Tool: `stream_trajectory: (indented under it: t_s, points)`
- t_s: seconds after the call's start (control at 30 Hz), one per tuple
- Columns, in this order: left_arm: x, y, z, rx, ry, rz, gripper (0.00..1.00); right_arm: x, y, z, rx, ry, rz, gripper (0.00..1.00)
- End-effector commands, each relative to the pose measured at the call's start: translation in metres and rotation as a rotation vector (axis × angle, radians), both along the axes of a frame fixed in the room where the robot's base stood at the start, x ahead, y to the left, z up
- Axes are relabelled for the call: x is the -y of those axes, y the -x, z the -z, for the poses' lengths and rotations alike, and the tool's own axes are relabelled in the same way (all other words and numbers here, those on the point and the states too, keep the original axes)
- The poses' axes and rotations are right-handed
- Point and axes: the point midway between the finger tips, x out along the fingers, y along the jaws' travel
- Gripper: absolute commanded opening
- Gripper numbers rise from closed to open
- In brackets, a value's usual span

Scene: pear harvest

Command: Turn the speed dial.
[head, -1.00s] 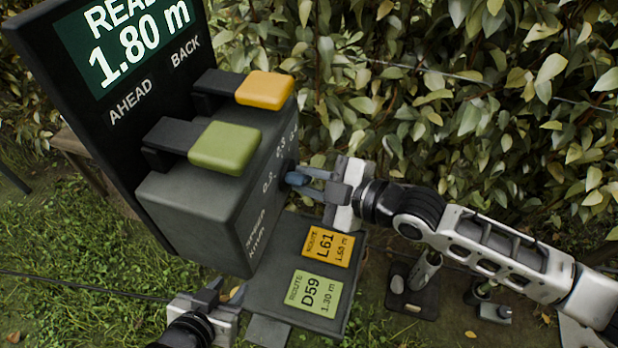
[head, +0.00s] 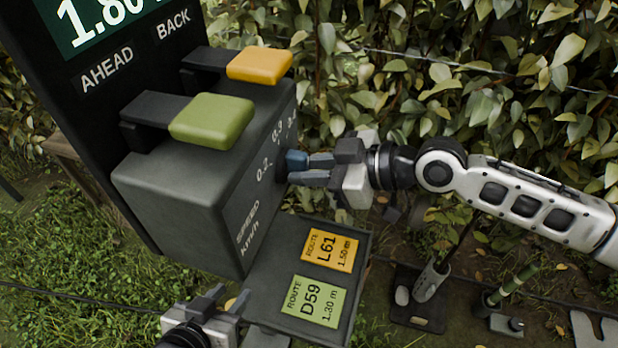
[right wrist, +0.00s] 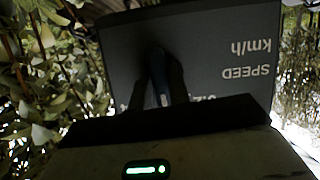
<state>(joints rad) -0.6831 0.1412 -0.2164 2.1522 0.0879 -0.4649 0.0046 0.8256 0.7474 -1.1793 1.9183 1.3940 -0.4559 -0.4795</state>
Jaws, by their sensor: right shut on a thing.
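The speed dial (head: 296,160) is a small blue knob on the right face of the dark grey control box (head: 180,190), beside white scale marks and the lettering "SPEED km/h". My right gripper (head: 308,170) reaches in from the right, its fingers shut around the dial. In the right wrist view the dial (right wrist: 161,88) shows as a blue strip between the dark fingers, partly hidden by them. The dial's exact setting cannot be read. My left gripper (head: 227,299) is low in the head view, apart from the box, with its fingers spread.
A green paddle (head: 212,121) and a yellow paddle (head: 260,65) stick out above the box under AHEAD and BACK. A tray below holds an orange L61 card (head: 330,250) and a green D59 card (head: 314,301). A leafy hedge (head: 450,80) stands behind.

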Motion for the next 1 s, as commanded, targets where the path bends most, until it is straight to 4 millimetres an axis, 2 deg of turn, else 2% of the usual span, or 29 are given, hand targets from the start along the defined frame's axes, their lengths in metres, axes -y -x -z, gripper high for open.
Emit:
stream_trajectory:
  t_s: [0.27, 0.67, 0.7, 0.77, 0.8, 1.0]
  points:
    - [0.0016, 0.0003, 0.0026, 0.005, 0.02, -0.008, 0.36, 0.0001, -0.0001, 0.0008, -0.067, -0.022, 0.001, 0.0]
    - [0.0011, 0.0021, 0.0033, 0.002, 0.022, -0.01, 0.36, 0.0001, -0.0002, 0.0001, -0.073, -0.023, 0.0, 0.0]
    - [0.0011, 0.0021, 0.0032, 0.002, 0.022, -0.01, 0.36, 0.0001, -0.0002, 0.0001, -0.073, -0.023, 0.0, 0.21]
    - [0.001, 0.0019, 0.0031, 0.003, 0.022, -0.01, 0.36, 0.0001, -0.0003, 0.0001, -0.072, -0.022, 0.0, 0.38]
    - [0.001, 0.0018, 0.0029, 0.003, 0.022, -0.01, 0.36, 0.0001, -0.0003, 0.0001, -0.072, -0.022, 0.0, 0.4]
    - [0.0009, 0.001, 0.0024, 0.006, 0.021, -0.01, 0.36, 0.0001, -0.0003, 0.0001, -0.072, -0.022, 0.001, 0.4]
